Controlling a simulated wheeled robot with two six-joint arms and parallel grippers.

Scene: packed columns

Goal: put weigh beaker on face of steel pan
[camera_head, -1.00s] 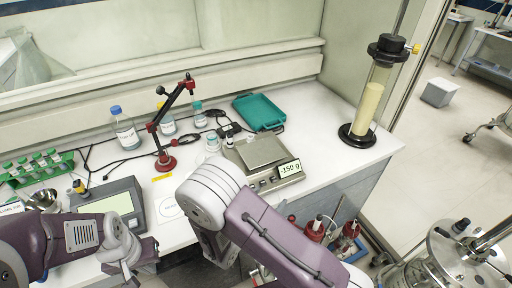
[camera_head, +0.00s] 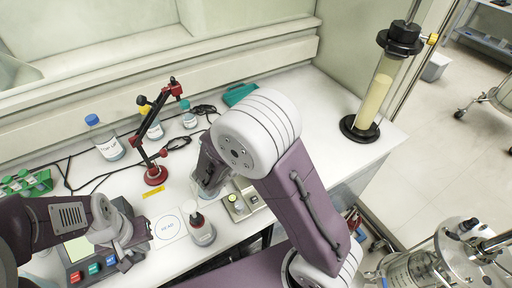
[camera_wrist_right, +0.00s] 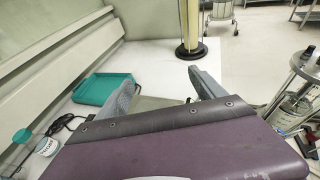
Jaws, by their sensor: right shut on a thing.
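A clear glass vessel, apparently the weigh beaker (camera_head: 207,190), is at the tips of my right gripper (camera_head: 210,178) in the head view. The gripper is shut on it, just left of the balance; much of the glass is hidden. In the right wrist view the fingers (camera_wrist_right: 162,92) stand apart, with the vessel hidden behind my wrist. The balance front (camera_head: 240,204) shows below the arm. My left gripper (camera_head: 138,236) is at lower left, its jaws unclear.
A red stand (camera_head: 155,174) and blue-capped bottle (camera_head: 104,138) are further left. A teal tray (camera_wrist_right: 104,88) lies behind the balance. A tall column (camera_head: 376,92) stands at the right bench end.

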